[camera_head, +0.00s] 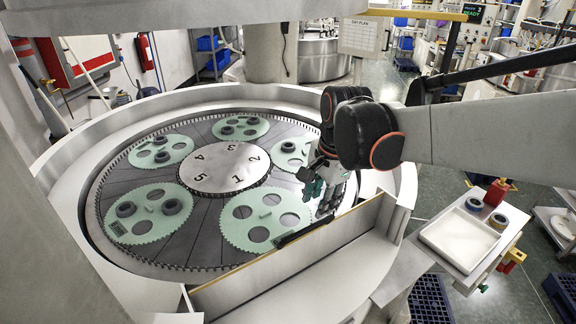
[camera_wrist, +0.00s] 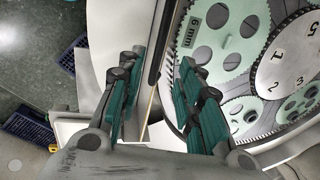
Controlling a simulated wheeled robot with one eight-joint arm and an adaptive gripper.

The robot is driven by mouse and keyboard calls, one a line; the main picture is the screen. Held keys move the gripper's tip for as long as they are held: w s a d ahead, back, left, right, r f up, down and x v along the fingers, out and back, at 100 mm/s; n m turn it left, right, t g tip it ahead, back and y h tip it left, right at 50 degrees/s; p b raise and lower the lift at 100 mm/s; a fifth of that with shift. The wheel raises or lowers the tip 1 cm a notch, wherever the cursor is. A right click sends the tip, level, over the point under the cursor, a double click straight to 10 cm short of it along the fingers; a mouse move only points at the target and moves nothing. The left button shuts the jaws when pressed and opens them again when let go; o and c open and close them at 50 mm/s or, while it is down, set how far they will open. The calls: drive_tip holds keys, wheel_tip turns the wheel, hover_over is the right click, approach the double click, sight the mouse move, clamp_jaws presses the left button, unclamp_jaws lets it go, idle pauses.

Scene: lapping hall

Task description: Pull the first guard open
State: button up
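The guard (camera_head: 330,242) is a low upright panel with a tan top edge across the near side of the round lapping machine. A black bar handle (camera_head: 305,232) sits along its top edge. In the wrist view the handle (camera_wrist: 162,45) and the guard's thin edge (camera_wrist: 151,102) run between my fingers. My gripper (camera_head: 325,190) is at the right part of the guard, with green-padded fingers spread. In the wrist view my gripper (camera_wrist: 160,72) is open and empty, one finger on each side of the handle. I cannot tell whether either finger touches it.
The toothed lapping plate carries several pale green discs (camera_head: 265,220) around a numbered centre (camera_head: 223,167). A raised grey rim (camera_head: 75,215) surrounds it. A side table with a white tray (camera_head: 459,240) and small rolls stands at right. Blue crates (camera_head: 430,298) stand on the floor.

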sight(311, 226)
drive_tip(key=f, duration=0.3)
drive_tip(key=w+f, duration=0.1)
drive_tip(key=f, duration=0.2)
drive_tip(key=a+f, duration=0.1)
drive_tip(key=f, duration=0.2)
drive_tip(key=shift+w+f, duration=0.35)
clamp_jaws()
